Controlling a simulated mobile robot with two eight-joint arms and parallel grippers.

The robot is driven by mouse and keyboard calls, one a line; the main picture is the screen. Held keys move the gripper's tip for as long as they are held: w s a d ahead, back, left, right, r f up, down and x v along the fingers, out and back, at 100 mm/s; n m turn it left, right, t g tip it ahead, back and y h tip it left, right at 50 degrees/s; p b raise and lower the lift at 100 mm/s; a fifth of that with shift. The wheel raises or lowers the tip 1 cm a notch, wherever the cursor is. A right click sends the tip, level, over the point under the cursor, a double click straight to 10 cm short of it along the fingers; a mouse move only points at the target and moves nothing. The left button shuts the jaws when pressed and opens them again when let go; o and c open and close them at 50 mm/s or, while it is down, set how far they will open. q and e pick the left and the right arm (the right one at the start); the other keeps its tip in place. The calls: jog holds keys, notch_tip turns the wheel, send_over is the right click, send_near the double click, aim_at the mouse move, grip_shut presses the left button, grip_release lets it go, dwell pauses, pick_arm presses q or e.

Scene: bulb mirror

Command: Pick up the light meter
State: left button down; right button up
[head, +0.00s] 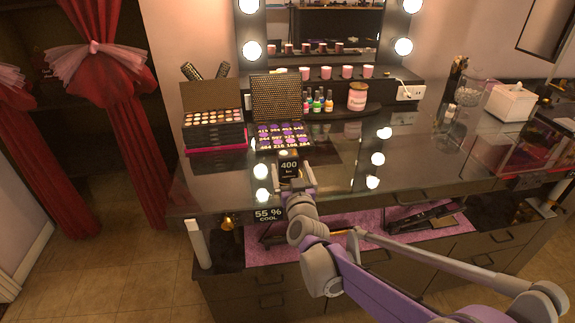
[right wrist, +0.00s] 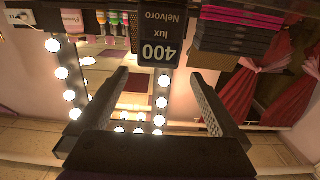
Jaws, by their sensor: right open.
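The light meter (head: 289,167) is a small black block with white text reading 400, standing near the front of the dark glossy vanity top (head: 340,160). In the right wrist view the light meter (right wrist: 160,52) appears upside down, with "400 lux Nelvoro" on it. It lies just beyond the fingertips, in line with the gap between them. My right gripper (head: 294,181) is open and empty, right in front of the meter in the head view; the right wrist view shows its two fingers (right wrist: 159,78) spread apart. My left gripper is not in view.
Behind the meter stands an open purple palette (head: 280,137) with numbered pans. A stacked makeup kit (head: 214,132) is to its left. Nail polish bottles (head: 318,103) and a pink jar (head: 357,97) stand behind. A "55 % COOL" display (head: 268,214) sits at the front edge. The top to the right is fairly clear.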

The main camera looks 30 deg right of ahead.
aim_at(289, 158)
jog(key=x, duration=0.6)
jog(key=shift+d+r+p, duration=0.1)
jog(key=shift+d+p, duration=0.05)
jog(key=shift+p, duration=0.25)
jog(key=c, duration=1.6)
